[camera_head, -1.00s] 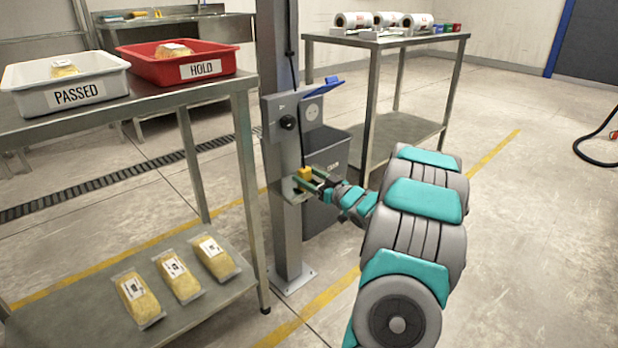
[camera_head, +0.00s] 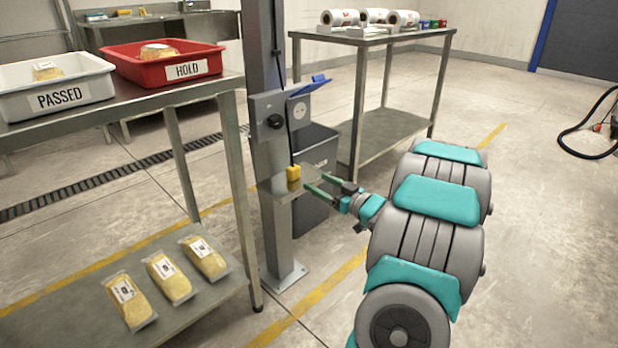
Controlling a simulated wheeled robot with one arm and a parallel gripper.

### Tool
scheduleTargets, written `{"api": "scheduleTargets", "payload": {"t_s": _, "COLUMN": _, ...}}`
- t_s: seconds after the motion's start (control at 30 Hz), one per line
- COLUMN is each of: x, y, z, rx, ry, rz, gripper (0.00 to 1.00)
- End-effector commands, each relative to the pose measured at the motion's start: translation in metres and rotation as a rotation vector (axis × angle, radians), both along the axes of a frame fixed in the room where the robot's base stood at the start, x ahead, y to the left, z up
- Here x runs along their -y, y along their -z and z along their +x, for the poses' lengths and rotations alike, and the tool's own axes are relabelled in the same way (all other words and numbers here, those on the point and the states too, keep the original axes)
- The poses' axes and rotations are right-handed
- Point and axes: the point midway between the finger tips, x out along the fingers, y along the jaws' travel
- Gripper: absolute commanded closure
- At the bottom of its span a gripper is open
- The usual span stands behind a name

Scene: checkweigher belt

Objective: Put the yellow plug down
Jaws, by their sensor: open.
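The yellow plug (camera_head: 293,173) sits on a small metal ledge (camera_head: 270,189) fixed to the grey post, with a black cord running up from it. My gripper (camera_head: 309,181) is open, to the right of the plug, with its green fingers pointing at the ledge. The fingers look clear of the plug, though the small view makes the exact gap hard to judge. Above the ledge, a grey box on the post carries a round socket (camera_head: 299,111) under a raised blue lid (camera_head: 309,86) and a black knob (camera_head: 275,121).
A steel table on the left holds a white PASSED tray (camera_head: 110,82) and a red HOLD tray (camera_head: 120,62), with several packs on its lower shelf (camera_head: 215,290). A grey bin (camera_head: 318,150) stands behind the post. A rear table (camera_head: 375,40) holds film rolls.

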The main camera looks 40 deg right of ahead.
Motion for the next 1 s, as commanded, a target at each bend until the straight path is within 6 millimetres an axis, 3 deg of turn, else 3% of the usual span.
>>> {"api": "scheduleTargets", "payload": {"t_s": 0.1, "x": 0.002, "y": 0.001, "z": -0.015, "rx": -0.003, "ry": 0.002, "rz": 0.0, "gripper": 0.24}}
{"api": "scheduleTargets", "payload": {"t_s": 0.3, "x": 0.002, "y": 0.001, "z": -0.026, "rx": -0.002, "ry": 0.0, "rz": 0.002, "gripper": 0.24}}
{"api": "scheduleTargets", "payload": {"t_s": 1.0, "x": 0.002, "y": 0.001, "z": -0.027, "rx": -0.001, "ry": 0.0, "rz": 0.001, "gripper": 0.24}}
